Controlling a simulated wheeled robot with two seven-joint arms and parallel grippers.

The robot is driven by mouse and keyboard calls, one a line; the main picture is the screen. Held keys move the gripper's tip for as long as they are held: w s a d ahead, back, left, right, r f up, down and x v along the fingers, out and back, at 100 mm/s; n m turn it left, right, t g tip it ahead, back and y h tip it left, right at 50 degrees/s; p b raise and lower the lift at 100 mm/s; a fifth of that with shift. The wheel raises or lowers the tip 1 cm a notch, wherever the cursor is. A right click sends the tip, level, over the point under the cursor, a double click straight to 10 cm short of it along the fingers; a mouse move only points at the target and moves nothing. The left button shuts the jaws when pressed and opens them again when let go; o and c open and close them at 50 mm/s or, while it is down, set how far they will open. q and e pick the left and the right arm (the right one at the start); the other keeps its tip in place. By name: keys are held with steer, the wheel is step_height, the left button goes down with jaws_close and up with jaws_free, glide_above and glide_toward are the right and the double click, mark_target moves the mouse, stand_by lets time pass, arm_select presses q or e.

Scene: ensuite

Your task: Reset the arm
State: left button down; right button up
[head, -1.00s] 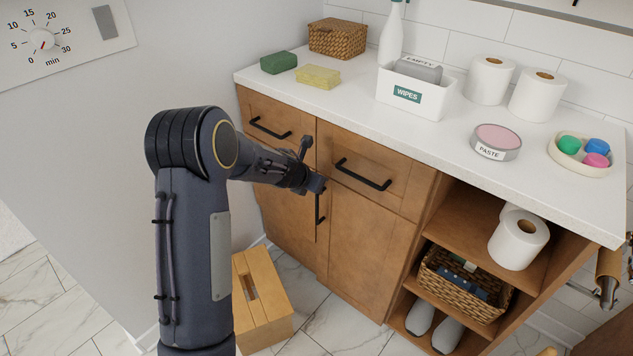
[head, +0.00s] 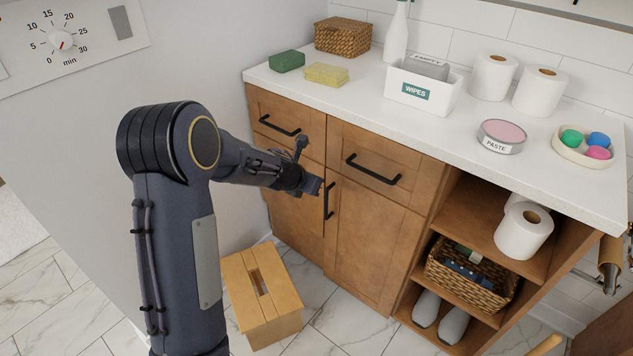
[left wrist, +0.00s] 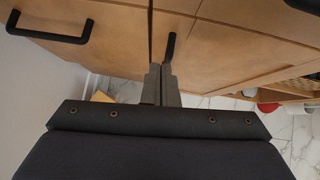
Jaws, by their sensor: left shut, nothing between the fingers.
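My left arm comes in from the left in the head view. Its gripper (head: 318,187) is in front of the wooden cabinet (head: 375,240), near the vertical black door handle (head: 329,201). In the left wrist view the two fingers of the left gripper (left wrist: 161,84) are together with nothing between them. The black handle (left wrist: 170,47) shows just beyond the fingertips, and the fingers are not closed around it. Whether they touch it I cannot tell. The cabinet doors and drawers are shut. My right gripper is not in view.
A wooden step stool (head: 262,305) stands on the marble floor below the arm. The counter (head: 445,125) holds sponges, a wipes box (head: 423,87), paper rolls, a paste tin (head: 502,136) and a dish. Open shelves at right hold a wicker basket (head: 470,279). A wall is at left.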

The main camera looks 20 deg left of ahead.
arm_select(q)
steer(key=s+a+r+n+t+y+p, duration=0.1)
steer(key=s+a+r+n, duration=0.2)
steer(key=s+r+n, duration=0.25)
steer(key=s+a+r+n+t+y+p, duration=0.1)
steer(key=s+a+r+n+y, duration=0.2)
steer(key=r+n, duration=0.4)
steer(key=s+r+n+g, duration=0.2)
steer(key=s+r+n, duration=0.1)
steer(key=s+n, duration=0.75)
steer(key=s+d+f+n+g+h, duration=0.1)
steer(key=s+d+n+g+h, duration=0.15)
steer(key=s+d+n, duration=0.65)
steer(key=s+d+f+n+g+h, duration=0.15)
steer(key=s+d+n+h, duration=0.3)
steer(key=s+n, duration=0.45)
step_height(320, 180, up, 16)
steer(key=m+p, duration=0.1)
steer(key=p, duration=1.4)
steer(key=shift+s+f+t+y, duration=0.25)
steer(key=shift+s+t+y, duration=0.15)
